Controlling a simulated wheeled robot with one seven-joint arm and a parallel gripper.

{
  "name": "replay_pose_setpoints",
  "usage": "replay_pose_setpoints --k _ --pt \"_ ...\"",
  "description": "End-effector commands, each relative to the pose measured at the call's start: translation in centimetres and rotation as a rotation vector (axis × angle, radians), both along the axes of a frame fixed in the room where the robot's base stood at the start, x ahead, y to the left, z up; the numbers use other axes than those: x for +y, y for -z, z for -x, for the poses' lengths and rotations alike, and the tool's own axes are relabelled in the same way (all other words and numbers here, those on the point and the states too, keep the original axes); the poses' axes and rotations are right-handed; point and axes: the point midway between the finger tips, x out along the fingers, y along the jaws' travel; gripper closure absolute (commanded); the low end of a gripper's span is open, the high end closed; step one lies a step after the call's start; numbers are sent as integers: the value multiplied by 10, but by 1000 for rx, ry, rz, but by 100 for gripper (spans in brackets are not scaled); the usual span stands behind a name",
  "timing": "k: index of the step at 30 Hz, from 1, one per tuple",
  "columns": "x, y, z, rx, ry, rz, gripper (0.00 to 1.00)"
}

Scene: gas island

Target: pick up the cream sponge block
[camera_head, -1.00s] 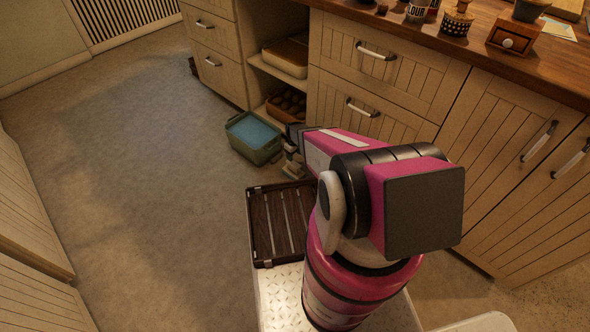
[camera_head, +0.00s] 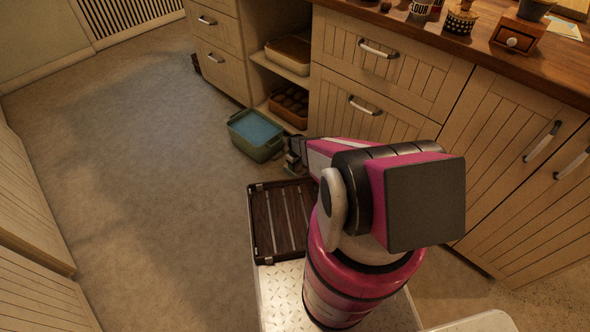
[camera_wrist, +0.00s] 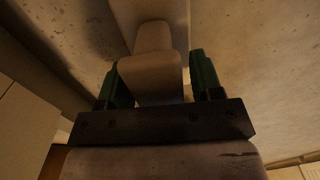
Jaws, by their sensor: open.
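In the wrist view a pale cream block (camera_wrist: 150,78), which looks like the sponge, lies between the two dark green fingers of my gripper (camera_wrist: 157,64). The fingers are apart, one on each side of it, with a gap on the right side. A narrower pale shape (camera_wrist: 153,36) shows just beyond it; I cannot tell if it is part of the block. In the head view my gripper (camera_head: 293,160) is low near the floor, beside the green tub, mostly hidden behind my arm. The block is not clear there.
A green tub (camera_head: 262,152) with blue contents stands on the floor by the open shelves, which hold trays (camera_head: 290,98). A dark slatted rack (camera_head: 262,235) is on my base. Drawer fronts (camera_head: 375,75) rise at right. Floor at left is clear.

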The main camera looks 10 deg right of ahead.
Motion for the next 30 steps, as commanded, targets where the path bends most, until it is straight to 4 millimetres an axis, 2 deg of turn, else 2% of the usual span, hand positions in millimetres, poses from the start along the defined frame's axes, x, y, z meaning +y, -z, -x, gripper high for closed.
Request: replay_pose_setpoints --k 1,3,9,10,14,16,17,25,30 --pt "0 8 -1 1 0 0 40" --pt "0 13 0 1 0 0 40" --pt "0 13 1 0 0 0 40" --pt "0 13 0 0 0 0 44" --pt "0 13 0 0 0 0 86" --pt "0 13 0 0 0 0 87" --pt "0 13 0 0 0 0 91" --pt "0 10 1 0 0 0 91" --pt "0 -3 1 -1 0 -1 91"
